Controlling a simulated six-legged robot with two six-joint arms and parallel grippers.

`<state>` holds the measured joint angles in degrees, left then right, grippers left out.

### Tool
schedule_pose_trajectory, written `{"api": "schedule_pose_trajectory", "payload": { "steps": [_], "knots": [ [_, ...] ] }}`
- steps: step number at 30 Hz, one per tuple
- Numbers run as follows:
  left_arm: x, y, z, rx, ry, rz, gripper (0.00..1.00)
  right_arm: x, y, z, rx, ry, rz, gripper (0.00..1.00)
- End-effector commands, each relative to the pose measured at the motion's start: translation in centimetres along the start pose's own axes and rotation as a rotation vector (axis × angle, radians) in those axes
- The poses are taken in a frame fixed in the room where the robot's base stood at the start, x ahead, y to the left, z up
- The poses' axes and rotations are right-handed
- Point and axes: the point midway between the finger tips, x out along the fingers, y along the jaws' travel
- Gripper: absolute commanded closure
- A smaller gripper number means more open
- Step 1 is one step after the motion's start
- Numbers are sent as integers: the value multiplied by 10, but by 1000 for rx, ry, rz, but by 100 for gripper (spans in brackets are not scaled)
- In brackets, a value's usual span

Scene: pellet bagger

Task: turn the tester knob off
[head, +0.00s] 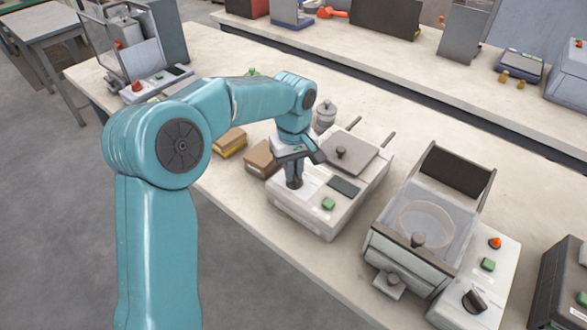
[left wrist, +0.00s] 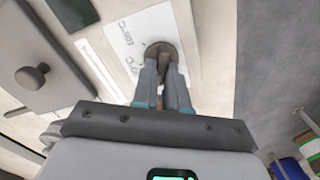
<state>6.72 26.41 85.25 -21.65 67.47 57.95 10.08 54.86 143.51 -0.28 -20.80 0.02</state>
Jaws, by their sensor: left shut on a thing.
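The tester is a low white box (head: 312,213) on the bench, with a grey lid (head: 350,155) that carries a small dark handle, a dark display and a green button (head: 328,204). My left gripper (head: 294,178) reaches down onto its left part. In the left wrist view the round dark knob (left wrist: 159,47) sits at the tips of my left fingers (left wrist: 163,72), which are shut on its raised grip. A white label with printed marks (left wrist: 128,38) lies beside the knob. In the head view the gripper mostly hides the knob. My right gripper is not in view.
A machine with a clear-topped chamber (head: 425,222), an orange button and a black knob (head: 474,300) stands to the right. Brown boxes (head: 262,158) lie left of the tester, and a small metal pot (head: 326,113) stands behind it. A second bench runs along the back.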

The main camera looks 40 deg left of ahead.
Motion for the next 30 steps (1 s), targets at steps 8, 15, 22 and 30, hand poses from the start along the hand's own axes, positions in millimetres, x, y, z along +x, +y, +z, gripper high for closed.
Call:
{"api": "schedule_pose_trajectory", "payload": {
  "steps": [8, 15, 22, 30],
  "knots": [
    [-3, 1, -2, -1, 6, 7, 62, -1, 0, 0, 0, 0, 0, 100],
    [-3, 1, -1, 0, 3, 4, 62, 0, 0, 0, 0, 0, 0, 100],
    [-39, 1, -1, 1, 6, 8, 62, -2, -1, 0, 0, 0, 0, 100],
    [-113, 1, 0, 0, 6, 9, 62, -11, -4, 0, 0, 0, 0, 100]
  ]
}}
